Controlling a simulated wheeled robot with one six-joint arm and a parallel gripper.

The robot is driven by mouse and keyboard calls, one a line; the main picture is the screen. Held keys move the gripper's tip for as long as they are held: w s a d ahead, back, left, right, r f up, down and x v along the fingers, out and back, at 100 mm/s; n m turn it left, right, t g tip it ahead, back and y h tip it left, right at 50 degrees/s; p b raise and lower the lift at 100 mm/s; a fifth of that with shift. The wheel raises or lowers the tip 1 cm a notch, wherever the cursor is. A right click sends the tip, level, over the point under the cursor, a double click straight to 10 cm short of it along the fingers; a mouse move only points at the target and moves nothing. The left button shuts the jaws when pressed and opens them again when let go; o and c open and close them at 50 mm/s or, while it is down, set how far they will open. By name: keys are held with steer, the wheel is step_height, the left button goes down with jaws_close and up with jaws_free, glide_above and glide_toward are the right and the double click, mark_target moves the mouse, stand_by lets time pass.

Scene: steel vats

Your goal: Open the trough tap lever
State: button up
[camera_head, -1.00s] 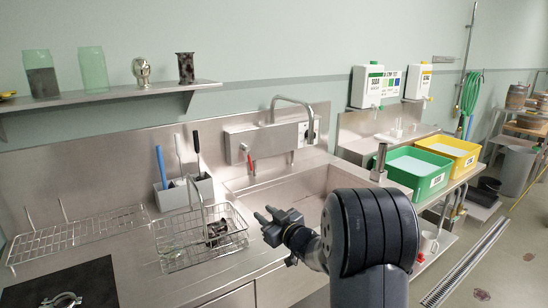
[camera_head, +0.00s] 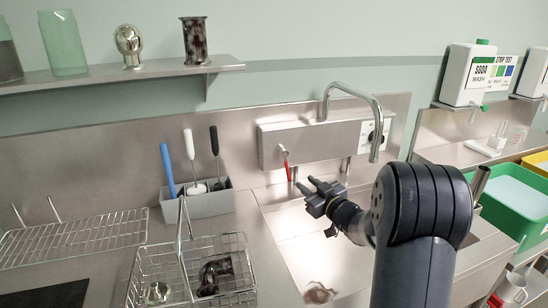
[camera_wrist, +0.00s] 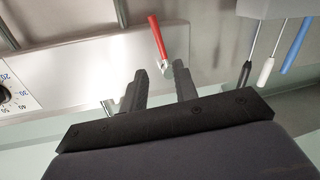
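The trough tap lever (camera_head: 287,170) is a small red handle hanging from the steel tap panel (camera_head: 300,142) on the back wall of the sink. In the wrist view the red lever (camera_wrist: 158,38) lies ahead of my fingers, roughly in line with the gap between them. My gripper (camera_head: 307,184) is open and empty, just in front of and slightly right of the lever in the head view. In the wrist view my gripper (camera_wrist: 160,84) shows two separate dark fingers; whether either touches the lever's silver base cannot be told. The curved spout (camera_head: 362,98) rises from the panel.
A dial (camera_wrist: 5,94) sits on the panel. A grey holder (camera_head: 199,203) with brushes stands left of the sink, beside a wire basket (camera_head: 165,268). A green crate (camera_head: 513,200) and white canisters (camera_head: 469,76) are on the right. The shelf (camera_head: 110,79) runs above left.

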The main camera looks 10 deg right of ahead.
mark_target(288, 168)
steer(key=p+x, duration=0.1)
steer(key=x, duration=1)
steer(key=shift+w+a+r+p, duration=0.1)
steer(key=shift+w+a+p, duration=0.15)
steer(key=shift+p, duration=0.15)
steer(key=shift+d, duration=0.1)
steer(key=shift+c, duration=0.2)
jaws_close()
